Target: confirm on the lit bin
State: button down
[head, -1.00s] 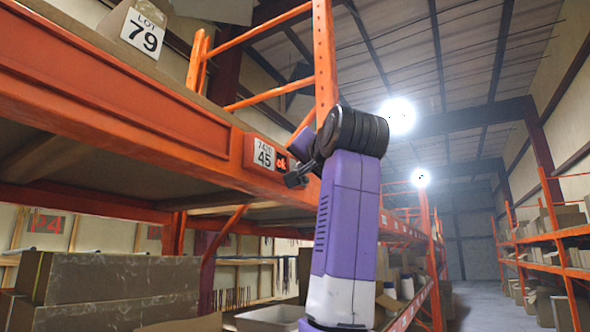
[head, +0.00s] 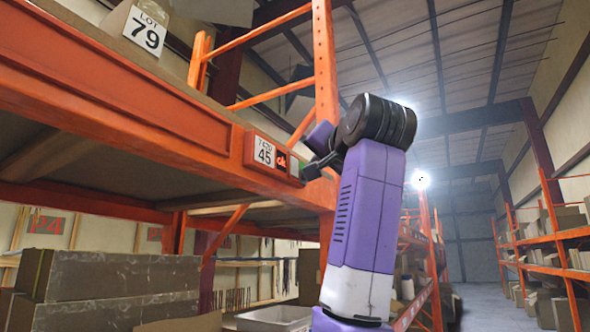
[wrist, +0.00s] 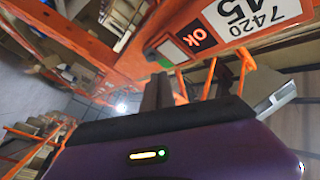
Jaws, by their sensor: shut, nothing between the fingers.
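The bin unit is an orange-red box (head: 251,150) on the front of the shelf beam. It carries a white label (head: 264,152) reading 7420 45 and a dark display (head: 281,162) with red "ok" text. A pale panel with a green part (head: 296,167) sits at its right end. In the wrist view the unit appears turned over, with the "ok" display (wrist: 198,35) and the green part (wrist: 166,62). My gripper (head: 309,172) is shut and empty, close to the unit's right end. Its dark finger (wrist: 158,90) points toward the green part; contact cannot be told.
An orange upright (head: 325,70) stands behind my arm. The aisle floor (head: 485,300) at the right is clear.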

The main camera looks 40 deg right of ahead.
jog(key=shift+s+d+b, duration=0.2)
jog(key=shift+s+d, duration=0.05)
jog(key=shift+s, duration=0.5)
jog(key=shift+s+d+b, duration=0.15)
jog(key=shift+s+d, duration=0.1)
jog(key=shift+s, duration=0.5)
